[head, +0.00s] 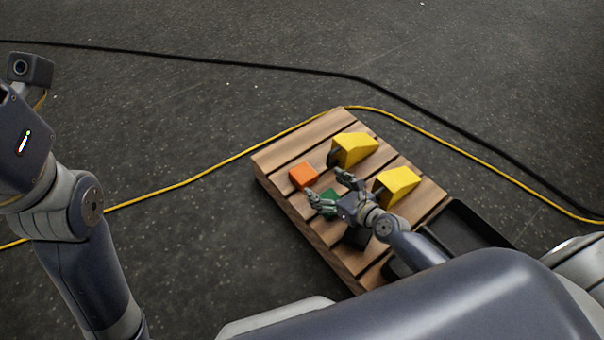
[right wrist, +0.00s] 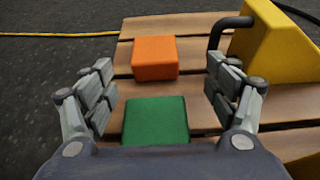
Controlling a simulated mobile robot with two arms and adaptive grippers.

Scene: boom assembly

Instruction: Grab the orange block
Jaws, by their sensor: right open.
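The orange block (head: 303,176) lies on the wooden pallet (head: 282,158), near its left edge in the head view. In the right wrist view the orange block (right wrist: 155,57) sits on the slats, beyond a green block (right wrist: 155,120). My right gripper (head: 332,188) is open with nothing between its fingers that it grips. It is above the green block (head: 328,203), short of the orange block. In the right wrist view the fingers of the right gripper (right wrist: 165,80) are spread wide on either side. My left arm shows at the left, but its fingers are out of view.
Two yellow wedge-shaped pieces (head: 354,149) (head: 397,185) stand on the pallet to the right of the blocks. A black tray (head: 467,234) lies at the pallet's right. A yellow cable (head: 205,173) and a black cable (head: 260,67) cross the dark floor.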

